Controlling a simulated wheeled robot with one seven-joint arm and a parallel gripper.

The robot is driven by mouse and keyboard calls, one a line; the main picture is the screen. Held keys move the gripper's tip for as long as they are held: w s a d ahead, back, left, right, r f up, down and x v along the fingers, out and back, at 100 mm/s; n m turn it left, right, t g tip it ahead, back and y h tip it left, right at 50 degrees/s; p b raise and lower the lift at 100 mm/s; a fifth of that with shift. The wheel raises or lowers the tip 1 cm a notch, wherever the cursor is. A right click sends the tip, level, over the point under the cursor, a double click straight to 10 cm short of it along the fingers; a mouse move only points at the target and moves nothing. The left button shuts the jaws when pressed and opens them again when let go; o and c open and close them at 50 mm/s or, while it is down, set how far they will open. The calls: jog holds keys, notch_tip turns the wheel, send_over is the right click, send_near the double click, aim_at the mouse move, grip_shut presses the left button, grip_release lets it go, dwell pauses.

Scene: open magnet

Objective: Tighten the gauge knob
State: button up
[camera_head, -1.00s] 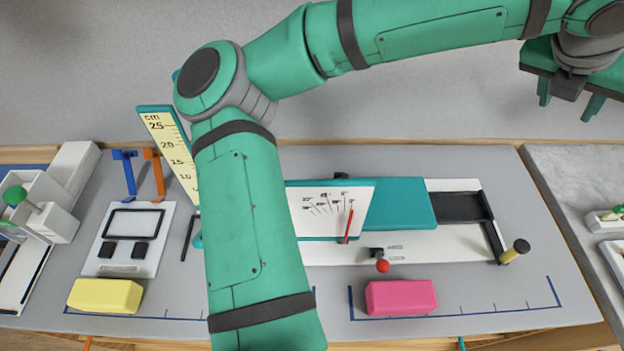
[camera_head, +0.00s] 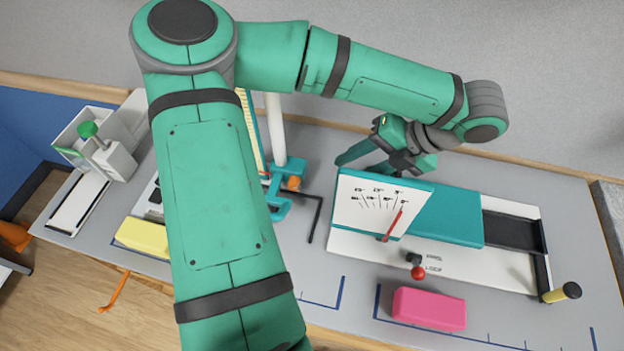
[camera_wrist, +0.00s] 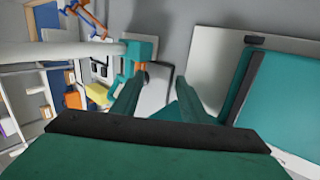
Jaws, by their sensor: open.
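A white post (camera_head: 273,125) stands upright behind my arm, with a teal clamp (camera_head: 283,170) low on it. A yellow scale (camera_head: 248,130) stands beside the post, mostly hidden by my arm. My gripper (camera_head: 352,168) is right of the post, its fingers pointing left toward the clamp, apart from the knob. In the wrist view the fingers are spread and empty, and the post (camera_wrist: 60,54) with its clamp (camera_wrist: 138,49) lies near the left fingertip.
A red ball lever (camera_head: 417,272) and a pink block (camera_head: 429,308) are in front. A yellow block (camera_head: 143,236) lies left. The bench between the clamp and dial is mostly clear.

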jog(key=n+y, duration=0.1)
jog(key=y, duration=0.1)
send_near(297, 184)
jog(key=shift+g, duration=0.3)
jog(key=x, duration=0.7)
jog(key=shift+a+f, duration=0.15)
jog(key=shift+x, duration=0.75)
jog(key=shift+w, duration=0.15)
jog(key=shift+w, duration=0.1)
jog(key=shift+c, duration=0.2)
